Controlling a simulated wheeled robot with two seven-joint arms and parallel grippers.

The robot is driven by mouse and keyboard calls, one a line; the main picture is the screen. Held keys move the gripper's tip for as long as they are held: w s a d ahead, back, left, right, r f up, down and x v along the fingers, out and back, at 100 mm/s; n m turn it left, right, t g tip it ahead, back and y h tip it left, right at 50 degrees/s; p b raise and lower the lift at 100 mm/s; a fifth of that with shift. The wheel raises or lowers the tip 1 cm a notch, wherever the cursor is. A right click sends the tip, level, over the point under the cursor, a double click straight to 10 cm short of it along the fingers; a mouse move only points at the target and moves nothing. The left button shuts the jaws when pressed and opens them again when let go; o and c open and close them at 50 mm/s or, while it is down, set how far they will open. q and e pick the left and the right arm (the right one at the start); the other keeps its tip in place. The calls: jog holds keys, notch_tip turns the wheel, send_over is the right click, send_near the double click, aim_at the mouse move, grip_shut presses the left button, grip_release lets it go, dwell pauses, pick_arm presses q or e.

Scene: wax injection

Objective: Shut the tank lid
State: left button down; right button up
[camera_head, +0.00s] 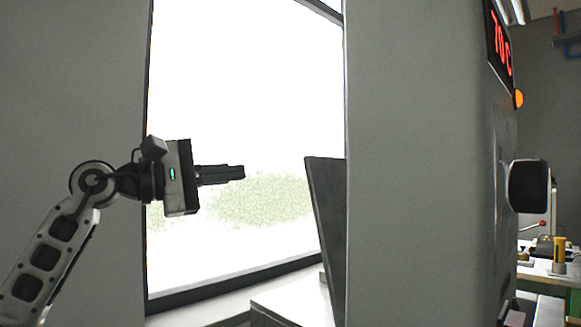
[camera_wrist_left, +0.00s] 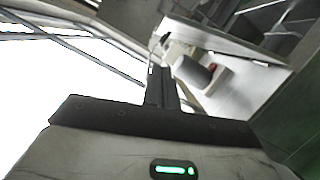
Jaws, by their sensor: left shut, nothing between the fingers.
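A dark grey flat panel, which looks like the tank lid (camera_head: 325,225), stands nearly upright and slightly tilted beside the tall grey machine cabinet (camera_head: 418,170) in the head view. Its right side is hidden behind the cabinet. Below it is a pale top surface (camera_head: 290,302); the tank opening is not clearly visible. My left gripper (camera_head: 243,172) is shut and empty, left of the lid and near its upper edge height, with a gap between them. The left wrist view also shows its closed fingers (camera_wrist_left: 160,80). My right gripper is not in view.
A bright window (camera_head: 240,100) lies behind my left arm. A workbench with a yellow item (camera_head: 559,250) stands at the far right. Open air surrounds my left gripper.

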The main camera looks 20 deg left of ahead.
pick_arm(q)
jog(key=w+d+r+p, duration=0.2)
jog(key=w+d+p, duration=0.2)
jog(key=w+d, duration=0.2)
jog(key=shift+w+d+y+p, duration=0.2)
jog(key=shift+d+y+p, duration=0.1)
jog(key=shift+d, duration=0.95)
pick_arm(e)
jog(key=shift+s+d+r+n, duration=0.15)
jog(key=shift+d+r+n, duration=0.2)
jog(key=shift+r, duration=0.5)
pick_arm(q)
jog(key=shift+r, duration=0.1)
